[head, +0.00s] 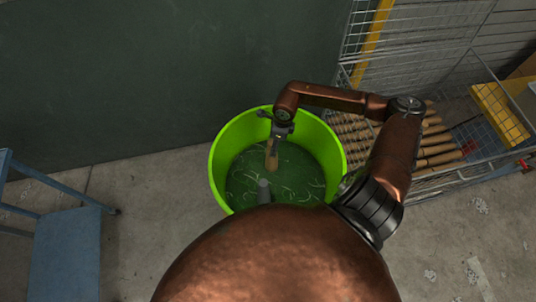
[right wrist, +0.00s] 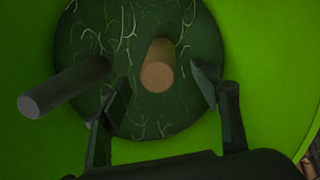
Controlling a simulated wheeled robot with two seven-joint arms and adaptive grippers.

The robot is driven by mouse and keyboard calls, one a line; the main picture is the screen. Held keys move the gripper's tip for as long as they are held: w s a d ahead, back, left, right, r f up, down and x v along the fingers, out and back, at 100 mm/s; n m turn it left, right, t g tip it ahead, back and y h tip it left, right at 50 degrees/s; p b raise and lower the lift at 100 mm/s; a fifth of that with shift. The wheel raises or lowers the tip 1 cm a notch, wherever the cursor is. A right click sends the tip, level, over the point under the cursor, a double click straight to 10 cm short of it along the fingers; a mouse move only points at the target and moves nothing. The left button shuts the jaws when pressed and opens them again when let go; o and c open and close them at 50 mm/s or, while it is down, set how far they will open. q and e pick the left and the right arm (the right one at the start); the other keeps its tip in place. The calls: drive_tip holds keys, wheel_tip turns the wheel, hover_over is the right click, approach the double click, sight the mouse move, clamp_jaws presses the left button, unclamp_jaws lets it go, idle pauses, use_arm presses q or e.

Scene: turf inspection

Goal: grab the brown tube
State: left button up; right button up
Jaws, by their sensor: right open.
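A brown tube (head: 271,158) stands in the green bucket (head: 219,158), below my right gripper (head: 277,134). In the right wrist view the brown tube (right wrist: 158,70) shows end-on, between and beyond the two fingers of my right gripper (right wrist: 162,80). The gripper is open, with gaps on both sides of the tube; I cannot tell how far down the fingers reach along it. A grey tube (head: 264,191) stands near it in the bucket; in the right wrist view the grey tube (right wrist: 65,88) is just left of the left finger. My left gripper is not in view.
The bucket's dark green floor (right wrist: 90,30) has pale strands on it. A wire cage (head: 455,75) with several stacked wooden rolls (head: 438,150) stands to the right. A blue metal stand (head: 66,250) is at the left. A dark wall (head: 150,80) rises behind.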

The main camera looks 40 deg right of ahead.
wheel_tip(320, 180, down, 8)
drive_tip(key=w+b, duration=0.1)
drive_tip(key=shift+w+a, duration=0.2)
drive_tip(key=shift+a, duration=0.25)
drive_tip(key=c, duration=1.2)
drive_tip(key=shift+r, duration=0.1)
